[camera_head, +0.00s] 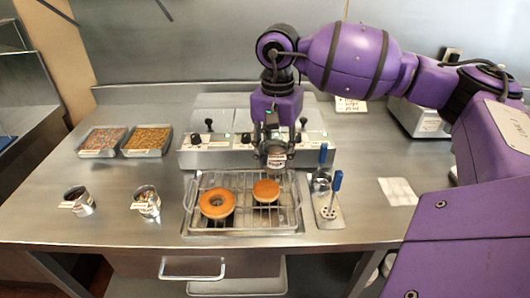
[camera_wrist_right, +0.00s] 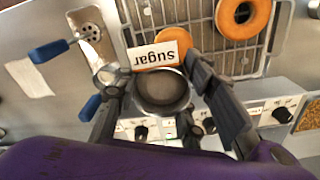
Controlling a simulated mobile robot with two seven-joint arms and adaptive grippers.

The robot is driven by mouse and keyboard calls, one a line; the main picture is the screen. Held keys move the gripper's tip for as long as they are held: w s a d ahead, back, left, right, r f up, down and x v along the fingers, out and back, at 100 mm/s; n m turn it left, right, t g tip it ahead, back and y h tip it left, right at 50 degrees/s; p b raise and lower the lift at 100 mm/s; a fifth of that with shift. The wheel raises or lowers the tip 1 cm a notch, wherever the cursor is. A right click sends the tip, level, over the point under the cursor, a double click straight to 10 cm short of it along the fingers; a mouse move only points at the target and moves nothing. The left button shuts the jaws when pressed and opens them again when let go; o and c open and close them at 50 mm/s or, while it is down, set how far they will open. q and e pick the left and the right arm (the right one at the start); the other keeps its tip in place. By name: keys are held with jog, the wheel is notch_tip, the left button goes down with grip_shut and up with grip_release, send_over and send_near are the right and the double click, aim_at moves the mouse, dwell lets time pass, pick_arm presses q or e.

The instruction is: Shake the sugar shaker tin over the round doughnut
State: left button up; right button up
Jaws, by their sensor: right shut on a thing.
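My right gripper (camera_head: 272,136) is shut on the sugar shaker tin (camera_head: 277,160), a small metal tin with a label. In the right wrist view the tin (camera_wrist_right: 163,95) sits between the two fingers, and its white label reads "sugar". The tin is held above the back edge of the wire rack, behind the round doughnut (camera_head: 266,191), which has no hole. In the wrist view the label and tin partly hide this doughnut (camera_wrist_right: 180,46). A ring doughnut (camera_head: 216,212) lies to its left on the rack. My left gripper is not in view.
The wire rack (camera_head: 190,224) sits in a tray. A control panel with knobs (camera_head: 228,157) stands behind it. A blue-handled tool (camera_head: 335,184) stands at right. Two sprinkle trays (camera_head: 147,140) and two labelled tins (camera_head: 147,203) are at left. The front-left counter is clear.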

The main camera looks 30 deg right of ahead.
jog(key=shift+a, duration=0.15)
jog(key=shift+w+a, duration=0.15)
jog(key=shift+s, duration=0.2)
jog(key=shift+s+d, duration=0.2)
jog(key=shift+d, duration=0.05)
jog(key=shift+w+a, duration=0.15)
jog(key=shift+w, duration=0.05)
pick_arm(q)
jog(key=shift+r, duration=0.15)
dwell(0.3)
